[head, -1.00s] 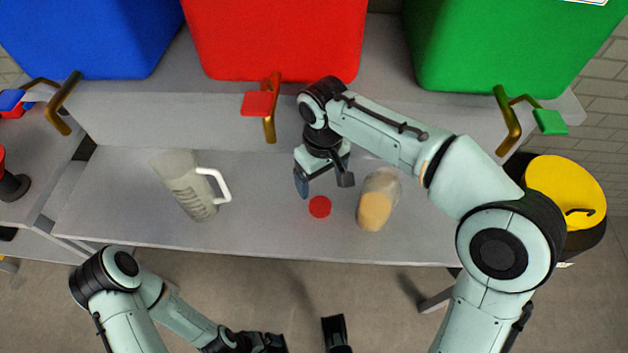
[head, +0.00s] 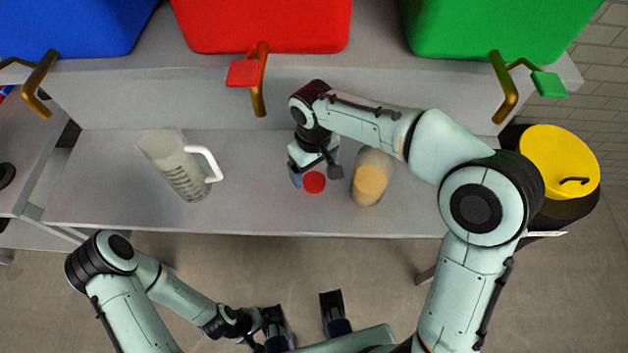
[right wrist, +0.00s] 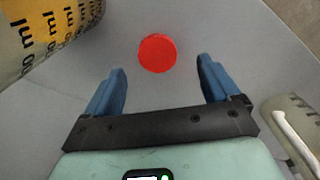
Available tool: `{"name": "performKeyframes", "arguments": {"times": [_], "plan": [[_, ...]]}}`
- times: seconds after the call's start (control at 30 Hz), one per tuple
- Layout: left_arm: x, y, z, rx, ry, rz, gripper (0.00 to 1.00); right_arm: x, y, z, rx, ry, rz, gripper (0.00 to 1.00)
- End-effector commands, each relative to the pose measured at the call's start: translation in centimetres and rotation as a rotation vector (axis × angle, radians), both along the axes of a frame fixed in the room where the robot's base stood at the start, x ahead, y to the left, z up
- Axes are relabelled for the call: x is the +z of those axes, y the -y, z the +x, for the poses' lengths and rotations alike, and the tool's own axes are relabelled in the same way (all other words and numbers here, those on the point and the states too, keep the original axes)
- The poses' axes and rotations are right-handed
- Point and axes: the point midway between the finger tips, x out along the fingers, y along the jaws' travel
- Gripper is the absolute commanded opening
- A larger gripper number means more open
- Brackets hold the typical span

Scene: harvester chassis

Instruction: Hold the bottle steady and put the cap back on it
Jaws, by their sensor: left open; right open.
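The red cap (head: 314,183) lies flat on the grey shelf, just left of the bottle. The bottle (head: 369,184) is clear with orange-yellow contents and stands uncapped. It also shows, with its ml marks, at the upper left of the right wrist view (right wrist: 38,28). My right gripper (head: 315,176) is open and points down over the cap. In the right wrist view the cap (right wrist: 157,53) lies centred between and just beyond its blue fingertips, apart from both. My left gripper (head: 303,305) is open and empty in front of the shelf's near edge.
A clear measuring jug with a white handle (head: 180,165) stands on the shelf (head: 100,195) at the left. Blue, red (head: 265,25) and green bins stand on the higher ledge behind. A yellow-lidded drum (head: 558,162) is at the right.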

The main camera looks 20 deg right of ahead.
Motion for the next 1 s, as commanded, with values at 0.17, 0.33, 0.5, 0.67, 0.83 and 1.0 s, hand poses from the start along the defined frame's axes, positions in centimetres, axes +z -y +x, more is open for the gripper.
{"name": "performKeyframes", "arguments": {"times": [0.17,0.33,0.5,0.67,0.83,1.0], "plan": [[0.0,0.0,0.1,0.0,0.002,0.0,1.0,-0.5,0.0,0.0,-0.001,0.002,0.001,0.89],[0.0,0.0,0.1,0.0,0.002,0.0,1.0,-0.5,0.0,0.0,-0.001,0.002,0.001,0.89],[-0.2,0.0,0.1,0.0,0.003,0.0,1.0,-1.7,0.1,0.3,-0.001,-0.001,0.0,0.89],[-0.4,0.0,0.2,0.001,0.007,0.001,1.0,-4.3,0.2,0.7,-0.001,-0.003,0.0,0.89],[-0.6,0.0,0.2,0.002,0.011,0.002,1.0,-5.7,0.2,0.7,-0.001,0.001,0.0,0.89],[-0.5,0.0,0.3,0.002,0.011,0.002,1.0,-5.7,0.2,0.8,-0.001,0.002,0.001,0.89]]}}
